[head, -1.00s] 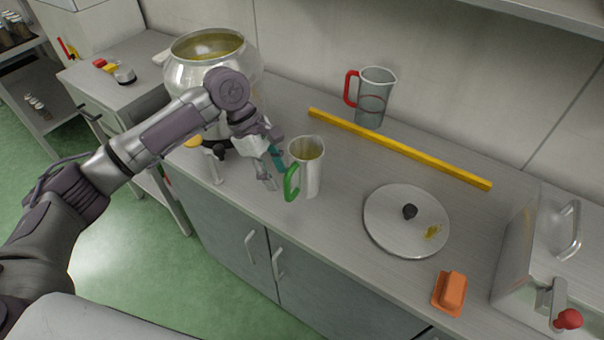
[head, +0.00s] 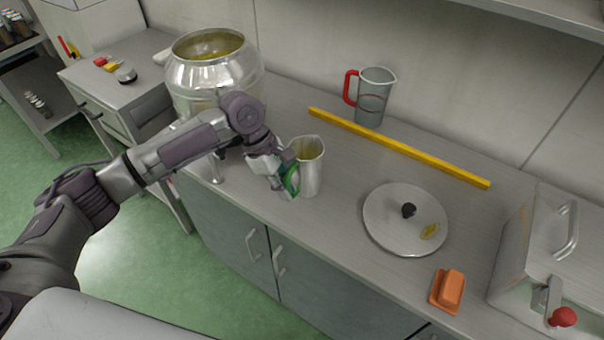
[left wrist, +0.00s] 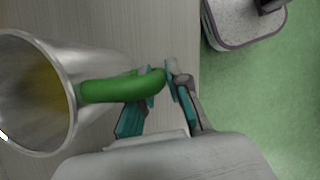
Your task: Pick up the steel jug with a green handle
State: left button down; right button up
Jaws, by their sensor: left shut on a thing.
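The steel jug (head: 310,172) stands upright on the counter, with its green handle (head: 292,180) toward my left gripper. My left gripper (head: 288,187) is shut on the green handle, at the jug's left side. In the left wrist view the jug (left wrist: 38,100) lies at the left, and its green handle (left wrist: 115,88) reaches between the teal-padded fingers of my left gripper (left wrist: 158,92). Some yellowish colour shows inside the jug. My right gripper is not in view.
A large steel vessel (head: 190,75) stands behind my left arm. A round lid (head: 385,225) and an orange block (head: 448,289) lie to the right on the counter (head: 335,235).

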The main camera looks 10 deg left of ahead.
pick_arm(q)
jog(key=shift+w+r, duration=0.1)
jog(key=shift+r, duration=0.15)
dwell(0.4)
